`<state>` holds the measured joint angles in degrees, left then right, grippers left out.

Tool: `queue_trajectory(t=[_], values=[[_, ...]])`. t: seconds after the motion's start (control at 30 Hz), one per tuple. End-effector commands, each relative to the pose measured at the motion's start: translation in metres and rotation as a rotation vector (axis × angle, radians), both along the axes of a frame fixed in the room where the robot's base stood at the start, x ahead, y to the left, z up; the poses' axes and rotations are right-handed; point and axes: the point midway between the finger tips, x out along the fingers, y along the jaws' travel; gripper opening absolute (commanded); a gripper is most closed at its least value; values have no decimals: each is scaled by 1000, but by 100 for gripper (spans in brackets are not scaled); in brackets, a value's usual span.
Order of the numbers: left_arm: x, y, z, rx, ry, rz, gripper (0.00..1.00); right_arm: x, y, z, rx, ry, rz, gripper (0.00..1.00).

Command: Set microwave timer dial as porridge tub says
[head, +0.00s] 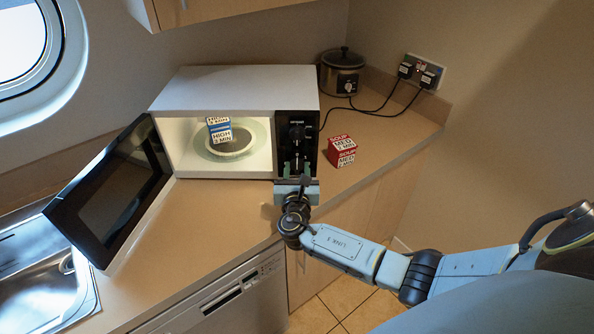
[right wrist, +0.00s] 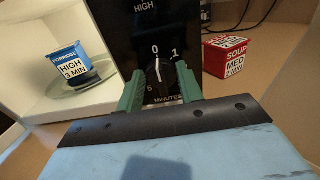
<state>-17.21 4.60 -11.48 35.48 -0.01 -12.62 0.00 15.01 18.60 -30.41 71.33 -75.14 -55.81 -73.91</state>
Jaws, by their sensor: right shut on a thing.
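The microwave (head: 225,90) stands on the counter with its door (head: 115,190) wide open. The blue-and-white porridge tub (head: 219,133) stands inside on the turntable. In the right wrist view the tub (right wrist: 74,64) reads HIGH and what looks like 3 MIN. My right gripper (head: 295,172) is at the lower part of the black control panel, with its green fingers on either side of the timer dial (right wrist: 159,76), shut on it. The dial's white line points up at about 0. The marks 1 and 5 also show; others are hidden. My left gripper is out of view.
A red-and-white soup tub (head: 342,150) reading MED sits right of the microwave. A slow cooker (head: 342,72) stands behind it, with cables running to a wall socket (head: 425,72). A sink (head: 45,265) is at the lower left. The counter in front is clear.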

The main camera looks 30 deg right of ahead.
Motion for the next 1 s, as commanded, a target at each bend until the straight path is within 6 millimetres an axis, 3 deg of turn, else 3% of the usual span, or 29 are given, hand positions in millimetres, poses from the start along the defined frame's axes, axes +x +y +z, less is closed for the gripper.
queue_trajectory(t=[0.37,1.0], values=[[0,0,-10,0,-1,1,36,-1,-1,-2,84,-56,0,14],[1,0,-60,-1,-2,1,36,-3,-3,-6,563,-371,0,14]])
